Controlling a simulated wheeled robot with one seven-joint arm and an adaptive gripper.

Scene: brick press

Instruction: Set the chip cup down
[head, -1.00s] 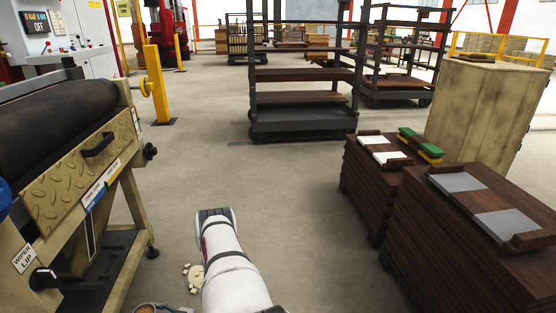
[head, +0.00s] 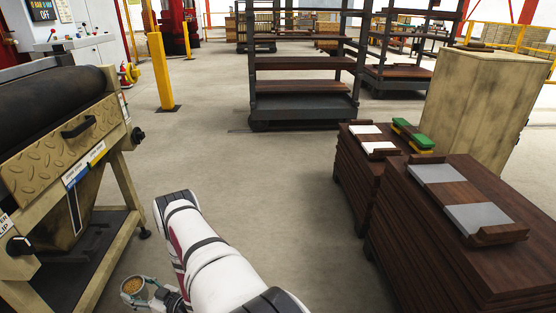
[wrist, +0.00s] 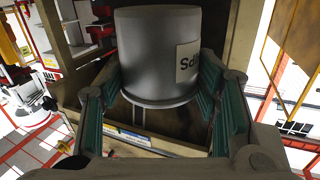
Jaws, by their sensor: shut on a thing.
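The chip cup (wrist: 155,58) is a grey metal cylinder with a white label, only partly readable, in the wrist view. In the head view the cup (head: 133,288) is at the bottom left, roughly upright, with tan crumbs inside. My gripper (wrist: 163,92) is shut on it, with a green-padded finger on each side. In the head view the cup is held clear of the machine, low beside its legs. What lies directly under the cup is hidden.
A roller machine (head: 60,150) with a tread-plate front stands at left, close to the cup. Dark board stacks (head: 455,235) with grey-plated trays stand at right. A wheeled rack (head: 305,105) and a yellow post (head: 161,70) stand farther back. The floor (head: 260,180) between is clear.

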